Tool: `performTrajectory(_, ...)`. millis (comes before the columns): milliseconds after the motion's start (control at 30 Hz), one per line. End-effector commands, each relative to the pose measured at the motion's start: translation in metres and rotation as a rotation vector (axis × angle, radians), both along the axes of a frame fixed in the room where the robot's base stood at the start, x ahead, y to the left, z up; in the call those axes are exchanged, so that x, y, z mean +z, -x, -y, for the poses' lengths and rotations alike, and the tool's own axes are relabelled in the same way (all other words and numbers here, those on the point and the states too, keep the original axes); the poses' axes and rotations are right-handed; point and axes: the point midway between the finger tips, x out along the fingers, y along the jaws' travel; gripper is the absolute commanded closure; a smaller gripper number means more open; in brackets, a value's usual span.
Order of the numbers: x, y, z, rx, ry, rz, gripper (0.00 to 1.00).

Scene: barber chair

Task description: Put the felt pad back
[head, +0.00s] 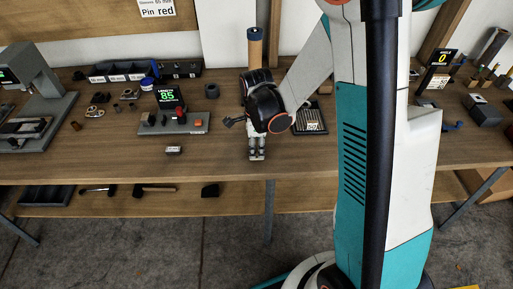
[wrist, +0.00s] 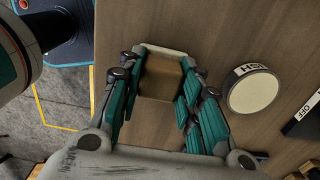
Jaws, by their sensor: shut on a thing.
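My gripper (wrist: 162,80) is shut on a small brown block with a pale strip along its far edge, apparently the felt pad (wrist: 160,78). The fingers stand on either side of it, over the wooden bench. In the head view my gripper (head: 257,153) points down near the bench's front edge, and the held piece cannot be made out there. A round cream-topped piece with a black-lettered label (wrist: 253,90) stands right of the fingers in the wrist view, apart from them.
On the bench (head: 100,165), a grey plate with a display reading 85 (head: 168,97) lies left of my gripper. A small labelled block (head: 174,150) lies in front of it. A dark slotted tray (head: 312,120) is to the right. A grey press (head: 40,85) stands far left.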

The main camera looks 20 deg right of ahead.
Motion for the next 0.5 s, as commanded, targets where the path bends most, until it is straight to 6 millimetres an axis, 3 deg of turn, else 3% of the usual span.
performTrajectory(333,-0.0033,0.0002,0.0000,0.000,0.000,0.000,1.00)
performTrajectory(367,-0.0022,0.0002,0.0000,0.000,0.000,0.000,0.61)
performTrajectory(433,-0.0017,0.0002,0.0000,0.000,0.000,0.000,0.47)
performTrajectory(500,-0.0017,0.0002,0.0000,0.000,0.000,0.000,0.47)
